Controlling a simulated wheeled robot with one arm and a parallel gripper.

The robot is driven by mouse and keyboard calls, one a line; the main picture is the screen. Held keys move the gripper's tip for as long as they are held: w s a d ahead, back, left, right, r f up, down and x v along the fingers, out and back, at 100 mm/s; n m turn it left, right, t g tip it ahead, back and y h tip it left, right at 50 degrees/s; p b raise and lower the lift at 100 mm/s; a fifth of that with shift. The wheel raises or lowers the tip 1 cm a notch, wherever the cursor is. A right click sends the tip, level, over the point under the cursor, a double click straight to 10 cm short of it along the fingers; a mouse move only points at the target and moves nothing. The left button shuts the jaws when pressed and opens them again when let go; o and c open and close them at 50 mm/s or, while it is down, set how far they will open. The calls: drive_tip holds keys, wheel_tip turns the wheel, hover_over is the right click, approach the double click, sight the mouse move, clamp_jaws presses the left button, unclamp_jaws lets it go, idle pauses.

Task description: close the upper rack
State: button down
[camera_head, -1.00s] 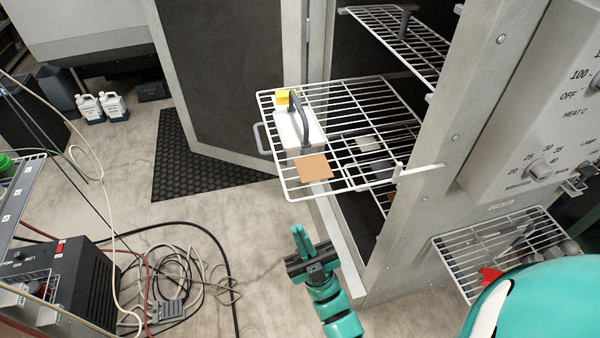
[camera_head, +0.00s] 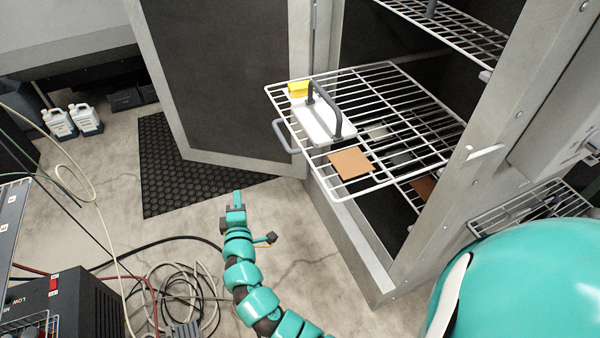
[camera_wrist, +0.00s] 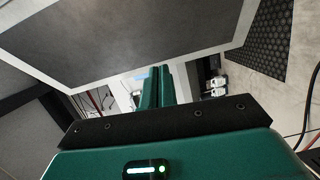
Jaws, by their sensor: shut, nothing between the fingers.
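A white wire rack (camera_head: 291,163) sticks out of the open cabinet, with a grey handle (camera_head: 285,138) on its front edge. A white block with a dark handle (camera_head: 322,120), a yellow piece (camera_head: 298,89) and a flat brown square (camera_head: 351,163) lie on it. Another wire rack (camera_head: 450,35) is above, at the top edge of the picture, partly cut off. My gripper (camera_head: 234,198) is shut and empty, left of and below the handle in the head view, apart from it. In the wrist view the closed fingers (camera_wrist: 155,88) face the grey door panel; no rack shows there.
The open cabinet door (camera_head: 230,75) stands left of and behind the rack. A cabinet post (camera_head: 455,165) is at right. Cables (camera_head: 175,290) and a dark box (camera_head: 75,300) are at lower left. A black mat (camera_head: 180,170) and two jugs (camera_head: 73,122) are on the floor.

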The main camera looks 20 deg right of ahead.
sight(412, 133)
drive_tip(key=s+d+r+m+g+h+b, duration=0.1)
drive_tip(key=s+d+r+m+g+h, duration=0.4)
drive_tip(key=d+h, duration=0.35)
drive_tip(key=w+d+t+p, duration=0.1)
drive_tip(key=w+d+p, duration=0.3)
drive_tip(key=d, duration=0.6)
drive_tip(key=shift+w+f+m, duration=0.3)
drive_tip(key=shift+w, duration=0.7)
drive_tip(key=shift+d, duration=0.15)
drive_tip(key=d, duration=1.2)
drive_tip(key=d+b, duration=0.1)
drive_tip(key=d, duration=1.1)
drive_tip(key=w+d+b, duration=0.1)
drive_tip(key=d, duration=1.1)
drive_tip(key=shift+w+d, duration=0.1)
drive_tip(key=shift+d, duration=0.15)
drive_tip(key=shift+d+r, duration=0.15)
drive_tip(key=shift+d, duration=0.25)
drive_tip(key=shift+d, duration=0.1)
